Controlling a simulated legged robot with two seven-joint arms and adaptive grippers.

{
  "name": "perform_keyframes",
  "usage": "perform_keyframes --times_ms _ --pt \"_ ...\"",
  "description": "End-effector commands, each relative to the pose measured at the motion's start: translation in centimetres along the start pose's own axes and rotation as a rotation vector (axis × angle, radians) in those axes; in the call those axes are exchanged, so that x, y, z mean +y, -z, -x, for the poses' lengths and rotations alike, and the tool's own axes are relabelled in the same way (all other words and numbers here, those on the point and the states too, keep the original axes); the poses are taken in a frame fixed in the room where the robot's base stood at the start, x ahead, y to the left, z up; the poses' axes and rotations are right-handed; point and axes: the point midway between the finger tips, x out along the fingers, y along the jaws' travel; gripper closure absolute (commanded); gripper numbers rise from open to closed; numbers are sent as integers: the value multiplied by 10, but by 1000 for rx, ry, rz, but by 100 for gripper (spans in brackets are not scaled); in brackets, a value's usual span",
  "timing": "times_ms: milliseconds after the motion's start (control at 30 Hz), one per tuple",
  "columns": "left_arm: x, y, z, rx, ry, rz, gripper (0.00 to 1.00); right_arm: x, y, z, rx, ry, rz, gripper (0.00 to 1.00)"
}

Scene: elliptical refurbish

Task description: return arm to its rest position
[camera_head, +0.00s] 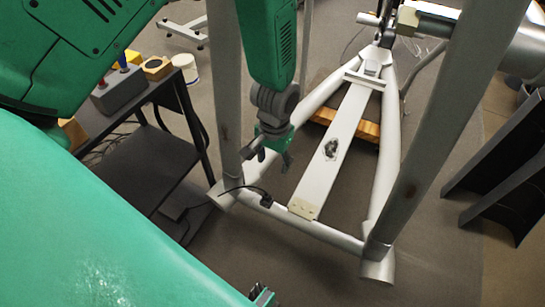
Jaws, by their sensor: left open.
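My left gripper (268,157) hangs below my green forearm in the upper middle of the head view. Its dark fingers are apart and nothing shows between them. It appears over the left side of the elliptical's grey frame, just right of a thick upright post (226,90). I cannot tell whether it touches the frame. The elliptical's base (318,150) has a pale central rail with a dark worn spot and a beige end piece.
A dark shelf cart (150,165) stands at left, with a grey box (120,88) and a white cup (186,68). A second slanted post (440,130) rises at right. Black curved panels (505,180) stand at far right. Bare floor lies at the lower right.

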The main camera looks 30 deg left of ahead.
Motion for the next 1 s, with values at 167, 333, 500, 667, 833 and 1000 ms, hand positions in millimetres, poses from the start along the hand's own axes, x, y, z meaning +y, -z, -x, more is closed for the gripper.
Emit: perform_keyframes --times_ms 167,333,500,667,833,1000 --pt "0 0 2 -1 0 -1 52 0 0 0 0 0 0 100" --pt "0 0 2 0 0 -1 52 0 2 0 -2 0 0 100" --pt "0 0 2 0 0 -1 52 0 2 0 -2 0 0 100" --pt "-3 -16 -11 -6 1 -7 52 0 2 0 -2 0 0 100" --pt "-18 -90 -57 -1 1 -46 52 0 2 0 -2 0 0 100" --pt "-30 -171 -78 16 -8 -91 52 0 2 0 -3 0 0 100"
